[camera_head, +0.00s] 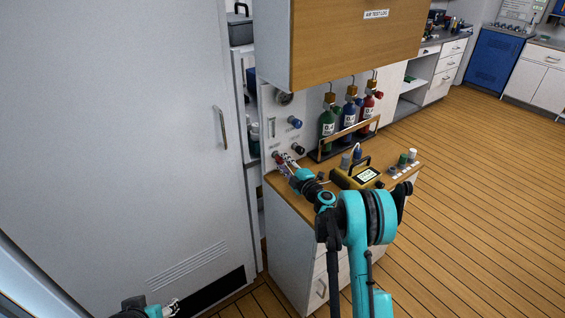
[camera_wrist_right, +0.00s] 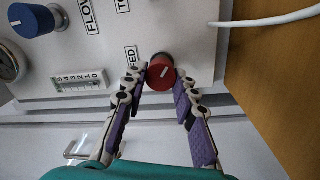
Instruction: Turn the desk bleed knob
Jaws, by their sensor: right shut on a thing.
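The red bleed knob (camera_wrist_right: 161,72) has a white pointer line and sits on the white fill panel (camera_wrist_right: 185,25), beside a label that reads in part "EED". In the right wrist view, my right gripper (camera_wrist_right: 161,80) has its fingertips on both sides of the knob, shut on it. In the head view, my right arm reaches over the wooden desk top, and the right gripper (camera_head: 284,162) is at the panel's lower left; the knob is small there and partly covered. My left gripper (camera_head: 172,306) is low at the bottom edge, away from the panel; its jaws are too small to judge.
Green, blue and red bottles (camera_head: 327,122) stand in a rack on the desk. A yellow device (camera_head: 357,175) lies near my right arm. A wooden cabinet (camera_head: 350,50) hangs above.

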